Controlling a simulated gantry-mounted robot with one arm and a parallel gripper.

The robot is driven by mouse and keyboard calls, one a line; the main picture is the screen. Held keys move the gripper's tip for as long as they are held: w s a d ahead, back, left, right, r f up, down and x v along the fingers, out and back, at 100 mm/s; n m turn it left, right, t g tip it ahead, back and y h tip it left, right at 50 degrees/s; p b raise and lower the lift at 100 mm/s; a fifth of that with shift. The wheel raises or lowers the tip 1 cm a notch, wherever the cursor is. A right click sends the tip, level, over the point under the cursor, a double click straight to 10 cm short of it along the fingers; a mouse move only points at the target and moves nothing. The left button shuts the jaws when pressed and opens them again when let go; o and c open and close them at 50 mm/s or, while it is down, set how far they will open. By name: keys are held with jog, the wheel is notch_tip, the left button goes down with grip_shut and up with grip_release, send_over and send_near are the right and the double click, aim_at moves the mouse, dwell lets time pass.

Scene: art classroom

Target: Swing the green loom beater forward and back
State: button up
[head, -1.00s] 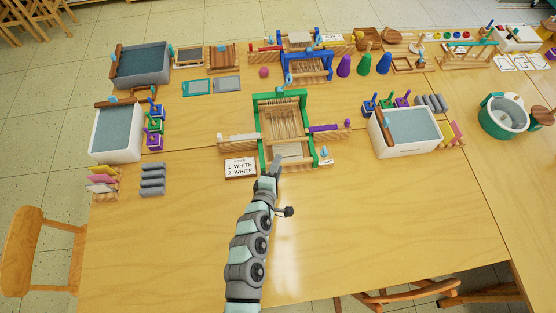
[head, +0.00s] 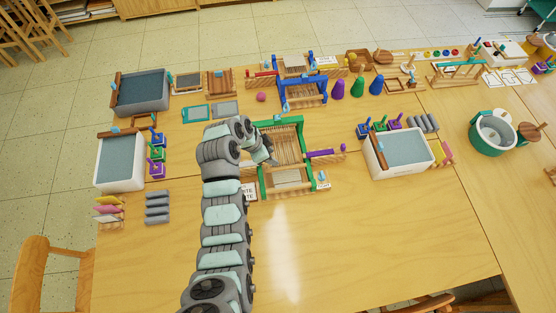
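The green loom (head: 300,136) stands in the middle of the table in the head view. It has a wooden frame with green side posts, a green top bar and light warp threads (head: 290,150). My arm reaches up from the bottom and bends right at the loom's left side. My gripper (head: 268,158) points down over the left part of the loom, close to its left green post. My arm and gripper hide the loom's upper left part. I cannot tell whether the gripper touches the beater or whether its fingers are open.
A blue loom (head: 322,84) stands behind, with purple and green cones (head: 357,87) to its right. A purple-ended shuttle (head: 325,153) juts out at the loom's right. My arm partly covers a card. The front table is clear.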

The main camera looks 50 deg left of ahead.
aim_at(281, 168)
jog(key=f, duration=0.1)
jog(key=w+d+f+m+p, duration=0.1)
jog(key=f, duration=0.1)
jog(key=f+m, duration=0.1)
jog(key=f, duration=0.1)
jog(key=shift+w+d+f+g+h+p, duration=0.25)
jog(key=shift+w+d+g+h+p, duration=0.05)
jog(key=shift+w+d+p, duration=0.1)
jog(key=shift+x, duration=1.55)
jog(key=shift+a+f, duration=0.1)
jog(key=shift+c, duration=0.3)
grip_shut()
